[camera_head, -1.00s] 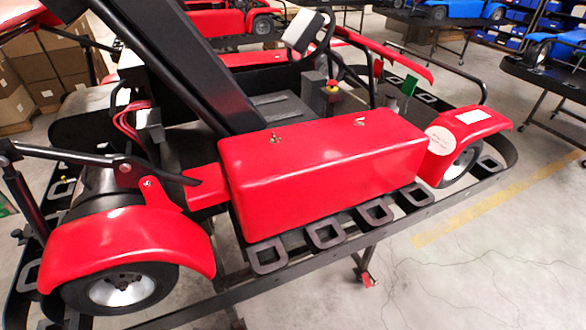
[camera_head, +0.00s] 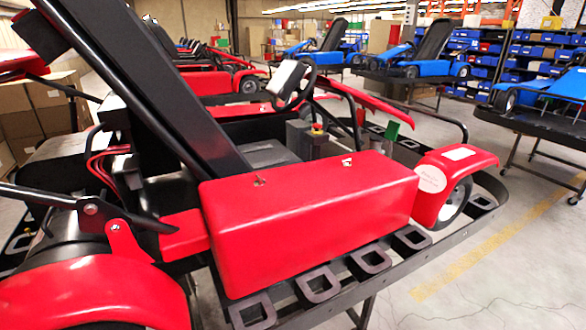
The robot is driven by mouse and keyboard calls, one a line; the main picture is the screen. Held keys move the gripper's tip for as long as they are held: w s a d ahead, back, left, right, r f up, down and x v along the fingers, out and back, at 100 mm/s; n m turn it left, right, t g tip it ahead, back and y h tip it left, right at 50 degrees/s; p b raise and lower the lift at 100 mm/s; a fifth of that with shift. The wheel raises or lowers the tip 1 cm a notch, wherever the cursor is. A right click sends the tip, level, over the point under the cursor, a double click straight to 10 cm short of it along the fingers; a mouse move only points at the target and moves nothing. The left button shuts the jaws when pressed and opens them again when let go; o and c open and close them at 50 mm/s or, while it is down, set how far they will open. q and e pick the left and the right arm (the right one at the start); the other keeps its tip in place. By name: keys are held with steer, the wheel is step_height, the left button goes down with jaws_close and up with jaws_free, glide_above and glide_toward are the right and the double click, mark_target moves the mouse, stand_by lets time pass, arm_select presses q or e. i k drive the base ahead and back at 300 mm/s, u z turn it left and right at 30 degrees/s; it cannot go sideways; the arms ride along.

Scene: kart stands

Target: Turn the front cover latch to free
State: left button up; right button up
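A red box-shaped cover (camera_head: 310,225) sits on the side of a red and black kart in the middle of the view. Two small metal fittings that look like latches are on its top: a left one (camera_head: 260,181) near the left end and a right one (camera_head: 347,161) near the back edge. They are too small for me to tell how they are turned. The cover appears closed. Neither of my grippers is in view.
A black frame rail with square loops (camera_head: 370,261) runs along the kart's near side. A red fender (camera_head: 90,290) is at lower left and another (camera_head: 452,180) at right. A steering wheel (camera_head: 295,80) stands behind the cover. Floor (camera_head: 500,270) is clear at right.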

mark_target(347, 162)
steer(key=k, duration=1.1)
steer(key=z, duration=1.1)
steer(key=i, duration=1.5)
steer(key=u, duration=0.7)
steer(key=i, duration=0.45)
steer(key=u, duration=0.4)
